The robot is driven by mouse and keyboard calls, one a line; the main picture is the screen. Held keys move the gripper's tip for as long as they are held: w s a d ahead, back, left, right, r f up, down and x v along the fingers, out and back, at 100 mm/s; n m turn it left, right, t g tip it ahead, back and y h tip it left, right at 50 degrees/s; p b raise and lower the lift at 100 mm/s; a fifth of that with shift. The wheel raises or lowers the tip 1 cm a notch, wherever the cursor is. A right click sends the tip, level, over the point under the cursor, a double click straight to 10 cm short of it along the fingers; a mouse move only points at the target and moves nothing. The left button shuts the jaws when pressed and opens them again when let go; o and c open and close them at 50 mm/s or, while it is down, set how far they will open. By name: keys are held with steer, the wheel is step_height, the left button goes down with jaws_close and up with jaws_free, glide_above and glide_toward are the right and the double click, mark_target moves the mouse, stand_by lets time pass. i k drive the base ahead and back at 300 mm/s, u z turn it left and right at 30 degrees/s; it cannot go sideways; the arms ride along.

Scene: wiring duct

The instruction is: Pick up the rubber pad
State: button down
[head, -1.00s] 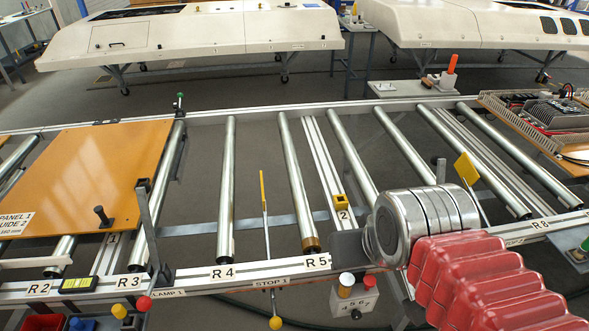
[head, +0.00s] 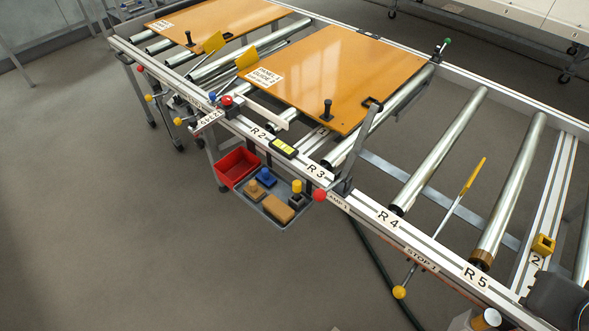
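A grey tray (head: 277,213) hangs at the near side of the conveyor frame, below the R2 and R3 labels. I cannot tell which of these, if any, is the rubber pad.
A red bin (head: 237,168) adjoins the tray on its left. The conveyor's near rail (head: 365,205) runs above, with a red-knobbed upright lever (head: 345,165) and a yellow-ended stop rod (head: 420,265). Orange panels (head: 335,75) lie on the rollers. The floor (head: 130,240) in front is clear.

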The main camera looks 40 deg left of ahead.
mark_target(264, 177)
steer(key=u, duration=2.2)
steer(key=i, duration=0.45)
steer(key=u, duration=0.6)
steer(key=i, duration=1.25)
steer(key=u, duration=0.05)
